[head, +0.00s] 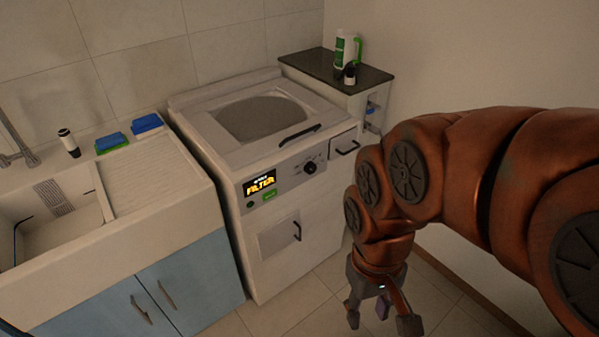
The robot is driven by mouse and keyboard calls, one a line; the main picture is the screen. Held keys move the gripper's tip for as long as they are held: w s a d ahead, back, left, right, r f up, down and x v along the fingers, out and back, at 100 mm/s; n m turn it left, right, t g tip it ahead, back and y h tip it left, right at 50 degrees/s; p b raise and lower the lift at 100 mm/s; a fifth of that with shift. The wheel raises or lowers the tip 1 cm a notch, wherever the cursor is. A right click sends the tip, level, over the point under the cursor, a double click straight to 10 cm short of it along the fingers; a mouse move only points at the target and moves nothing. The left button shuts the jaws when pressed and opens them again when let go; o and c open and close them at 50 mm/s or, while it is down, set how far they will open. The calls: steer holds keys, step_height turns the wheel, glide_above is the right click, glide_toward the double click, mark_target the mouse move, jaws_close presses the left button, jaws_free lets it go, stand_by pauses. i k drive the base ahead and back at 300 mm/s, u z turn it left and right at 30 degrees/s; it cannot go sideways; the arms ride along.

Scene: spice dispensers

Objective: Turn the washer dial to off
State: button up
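The washer (237,167) is a white machine with a grey oval lid window on top. Its dial (310,167) is a small black knob on the right part of the front panel. The dial's pointer is too small to read. A display with yellow lettering (260,184) and a green button (270,195) sit to its left. My gripper (381,323) hangs low in front and to the right of the washer, pointing down, apart from the dial. Its fingers are spread and nothing is seen between them except a small purple part.
A dark-topped side cabinet (318,65) holds green and white bottles (346,48). A sink (50,205) with sponges (146,123) is at left. Floor tiles before the washer are clear.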

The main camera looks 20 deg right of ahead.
mark_target(309, 167)
steer(key=u, duration=2.1)
steer(key=k, duration=0.65)
steer(key=z, duration=0.7)
